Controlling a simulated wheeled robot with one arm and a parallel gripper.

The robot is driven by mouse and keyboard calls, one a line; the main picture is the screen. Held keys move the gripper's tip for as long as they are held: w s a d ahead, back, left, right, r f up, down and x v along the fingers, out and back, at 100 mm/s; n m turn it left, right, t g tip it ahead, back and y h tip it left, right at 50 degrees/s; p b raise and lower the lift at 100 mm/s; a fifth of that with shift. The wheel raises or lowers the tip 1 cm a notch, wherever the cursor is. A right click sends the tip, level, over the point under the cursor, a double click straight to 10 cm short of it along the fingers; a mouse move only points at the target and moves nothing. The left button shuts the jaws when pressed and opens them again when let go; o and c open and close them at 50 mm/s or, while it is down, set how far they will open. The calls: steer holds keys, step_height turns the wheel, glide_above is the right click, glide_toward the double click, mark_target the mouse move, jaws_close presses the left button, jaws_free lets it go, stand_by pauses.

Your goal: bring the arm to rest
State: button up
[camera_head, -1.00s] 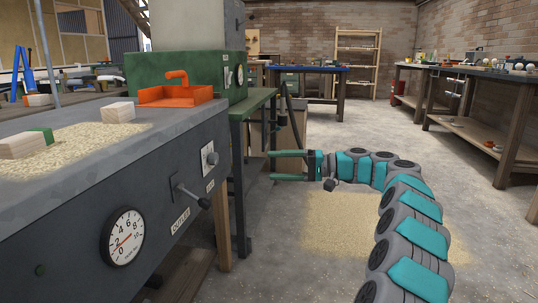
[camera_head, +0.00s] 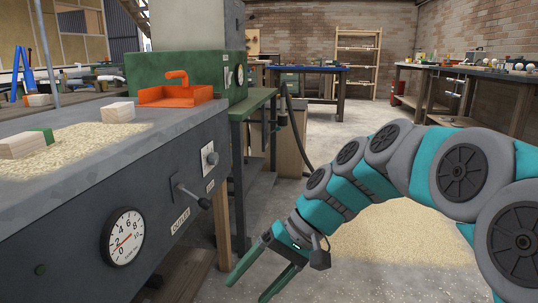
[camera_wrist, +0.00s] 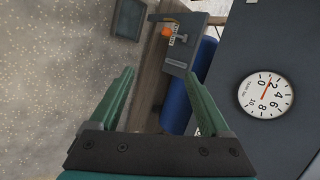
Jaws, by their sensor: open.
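My gripper (camera_head: 257,277) is in the head view at the bottom middle, just right of the grey machine bench. Its two green fingers point down and to the left, apart and with nothing between them. My teal and grey arm reaches from the right edge down to it. In the wrist view, the open green fingers of my gripper (camera_wrist: 165,98) frame a view of the floor and the side of the bench.
The grey machine bench (camera_head: 75,222) has a dial (camera_head: 123,237) and a lever (camera_head: 192,196) on its near side. Wooden blocks (camera_head: 118,112) and an orange part (camera_head: 177,95) lie on top. A blue cylinder (camera_wrist: 177,104) shows in the wrist view.

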steer(key=s+d+f+m+h, duration=0.1)
steer(key=s+d+f+h, duration=0.4)
steer(key=s+d, duration=0.45)
steer(key=s+d+f+h, duration=0.3)
steer(key=s+d+f, duration=0.4)
steer(key=s, duration=0.4)
step_height(320, 180, up, 14)
steer(key=d+p, duration=0.1)
steer(key=p, duration=1.2)
steer(key=shift+w, duration=0.15)
